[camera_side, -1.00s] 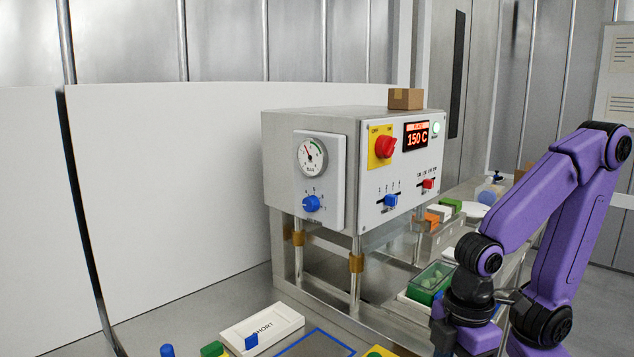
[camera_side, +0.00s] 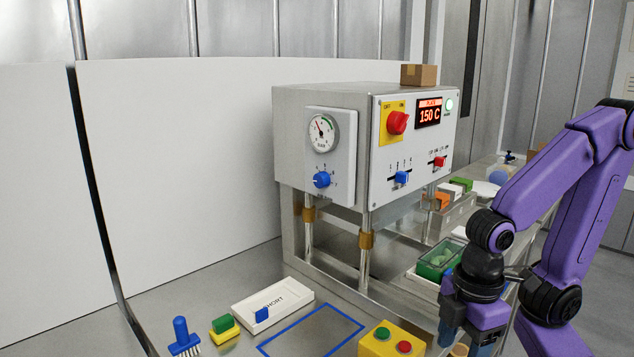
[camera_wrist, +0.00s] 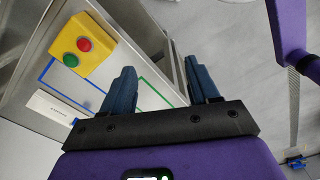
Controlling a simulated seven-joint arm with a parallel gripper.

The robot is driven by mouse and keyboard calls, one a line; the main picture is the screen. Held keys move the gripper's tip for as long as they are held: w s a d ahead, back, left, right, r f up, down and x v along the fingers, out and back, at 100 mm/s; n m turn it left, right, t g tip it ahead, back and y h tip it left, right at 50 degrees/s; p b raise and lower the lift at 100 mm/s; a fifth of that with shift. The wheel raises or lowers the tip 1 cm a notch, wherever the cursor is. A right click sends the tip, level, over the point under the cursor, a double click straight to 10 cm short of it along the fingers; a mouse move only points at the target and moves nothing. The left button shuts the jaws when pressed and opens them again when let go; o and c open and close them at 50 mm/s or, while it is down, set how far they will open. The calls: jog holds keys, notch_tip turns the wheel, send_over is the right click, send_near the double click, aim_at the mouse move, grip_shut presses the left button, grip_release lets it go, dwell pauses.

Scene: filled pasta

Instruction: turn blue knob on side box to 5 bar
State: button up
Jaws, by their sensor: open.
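The side box (camera_side: 343,180) is a pale grey panel on the left side of the steel machine. Its blue knob (camera_side: 321,180) sits low on it, with small scale marks around it too small to read surely. A round gauge (camera_side: 323,133) is above the knob, its needle pointing up and left. My gripper (camera_side: 465,342) is low at the right of the side view, well apart from the knob and nearer the camera. In the wrist view my gripper (camera_wrist: 163,78) has two blue fingers spread wide with nothing between them. The knob is not in the wrist view.
The machine front has a red knob (camera_side: 397,122), blue slider (camera_side: 401,177) and red slider (camera_side: 439,161). A yellow button box (camera_side: 389,341), white SHORT tray (camera_side: 290,297), brush (camera_side: 182,334) and green-lidded box (camera_side: 437,262) are around below. White panels stand left of the machine.

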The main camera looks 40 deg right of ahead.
jog(key=w+a+r+t+h, duration=0.1)
jog(key=w+a+r+h, duration=0.3)
jog(key=w, duration=0.7)
jog(key=w+a+r+n+t+h, duration=0.1)
jog(key=w+a+r+t+h, duration=0.3)
jog(key=w, duration=0.7)
jog(key=w+a+r+g+h, duration=0.1)
jog(key=w+r+h, duration=0.1)
jog(key=w+r, duration=0.65)
jog(key=m+g+h, duration=0.1)
jog(key=m+h, duration=0.2)
jog(key=h, duration=0.2)
send_near(318, 180)
jog(key=x, duration=0.8)
jog(key=c, duration=1)
